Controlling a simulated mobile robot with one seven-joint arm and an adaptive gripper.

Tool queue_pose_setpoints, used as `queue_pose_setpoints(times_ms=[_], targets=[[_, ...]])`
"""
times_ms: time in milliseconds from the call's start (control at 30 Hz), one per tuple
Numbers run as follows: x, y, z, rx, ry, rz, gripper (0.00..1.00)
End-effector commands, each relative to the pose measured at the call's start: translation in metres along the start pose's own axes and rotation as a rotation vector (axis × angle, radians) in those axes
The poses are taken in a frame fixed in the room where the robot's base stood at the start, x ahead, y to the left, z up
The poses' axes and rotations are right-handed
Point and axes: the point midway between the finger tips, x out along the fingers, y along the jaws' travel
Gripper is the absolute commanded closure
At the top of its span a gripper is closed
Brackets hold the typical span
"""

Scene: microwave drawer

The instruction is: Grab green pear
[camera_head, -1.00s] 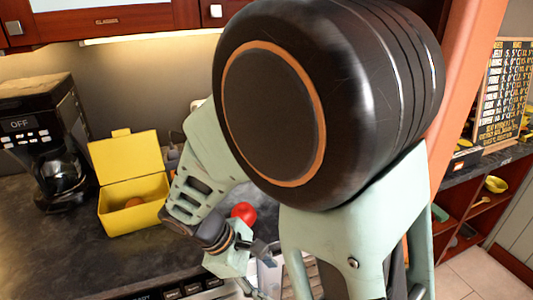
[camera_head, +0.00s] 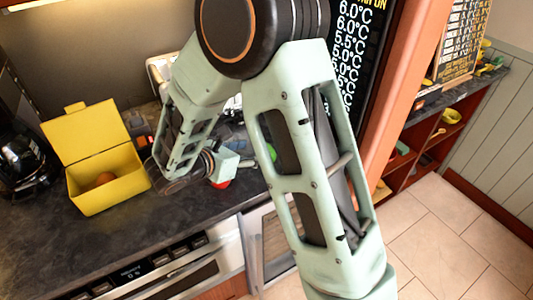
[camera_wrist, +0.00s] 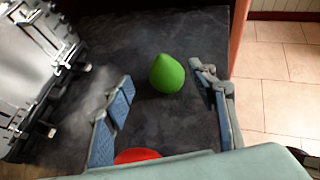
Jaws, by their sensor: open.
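A green pear (camera_wrist: 167,74) lies on the dark countertop in the wrist view, just beyond and between my fingertips, touching neither finger. In the head view, only a small green part of what looks like the pear (camera_head: 270,156) shows beside my arm. My gripper (camera_wrist: 164,92) is open and empty, with its blue-padded fingers spread either side. In the head view my wrist is low over the counter, and the fingers are mostly hidden by my arm.
A red round object (camera_wrist: 137,155) lies close under my gripper. A yellow open box (camera_head: 108,178) with an orange-brown item stands left on the counter (camera_head: 60,245). A metal rack (camera_wrist: 38,60) stands left in the wrist view; the counter edge is right.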

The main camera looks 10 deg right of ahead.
Motion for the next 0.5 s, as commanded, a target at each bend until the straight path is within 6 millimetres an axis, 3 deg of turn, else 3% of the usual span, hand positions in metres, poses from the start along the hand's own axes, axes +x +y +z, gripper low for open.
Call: queue_pose_setpoints(times_ms=[500], targets=[[0.055, -0.005, 0.002, 0.002, 0.001, -0.001, 0.47]])
